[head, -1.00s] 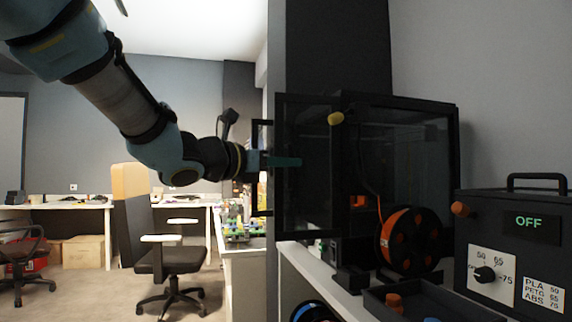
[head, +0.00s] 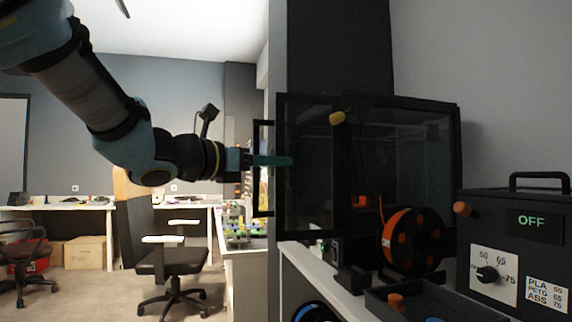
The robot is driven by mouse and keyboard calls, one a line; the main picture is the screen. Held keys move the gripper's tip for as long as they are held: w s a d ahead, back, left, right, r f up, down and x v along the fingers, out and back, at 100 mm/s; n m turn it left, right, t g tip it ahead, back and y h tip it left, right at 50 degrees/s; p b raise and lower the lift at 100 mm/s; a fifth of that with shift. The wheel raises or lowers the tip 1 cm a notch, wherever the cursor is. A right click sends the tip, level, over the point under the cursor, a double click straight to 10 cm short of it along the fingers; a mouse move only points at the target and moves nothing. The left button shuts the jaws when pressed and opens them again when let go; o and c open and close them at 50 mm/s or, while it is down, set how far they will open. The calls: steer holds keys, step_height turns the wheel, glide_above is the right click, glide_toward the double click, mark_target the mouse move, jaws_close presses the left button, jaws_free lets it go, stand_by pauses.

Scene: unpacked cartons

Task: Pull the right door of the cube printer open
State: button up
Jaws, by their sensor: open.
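The cube printer (head: 420,150) is a dark, black-framed box with see-through panels on the white bench. Its near door panel (head: 308,205), which I take for the right door, stands out to the left from the printer's body, so it looks swung open. A second framed panel (head: 262,200), perhaps the other door, shows farther back, partly hidden. My gripper (head: 285,160) is open, with teal fingers pointing right. The fingertips overlap the left part of the near door panel. I cannot tell whether they touch it. I see nothing between the jaws.
An orange filament spool (head: 412,238) stands beside the printer. A black control box (head: 515,240) reading OFF is at the right. A dark tray (head: 440,305) lies on the near bench. An office chair (head: 172,258) stands on the floor at left, with open floor around it.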

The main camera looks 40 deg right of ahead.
steer(key=a, duration=0.6)
steer(key=shift+s+a, duration=0.2)
steer(key=shift+s, duration=0.05)
steer(key=w+a+f+m+y, duration=0.2)
steer(key=a+f+m+y, duration=0.4)
steer(key=f, duration=0.6)
steer(key=w+a+f+m+y, duration=0.3)
steer(key=a+f, duration=0.4)
steer(key=f, duration=0.6)
steer(key=a+f+m+y, duration=0.45)
steer(key=a+f, duration=0.25)
steer(key=a, duration=0.4)
steer(key=a+f+m+y, duration=0.4)
steer(key=a+f+m, duration=0.25)
steer(key=a, duration=0.45)
step_height(320, 180, up, 16)
steer(key=p, duration=1.5)
steer(key=shift+s+a+p, duration=0.15)
steer(key=shift+a+p, duration=0.15)
steer(key=shift+p, duration=0.1)
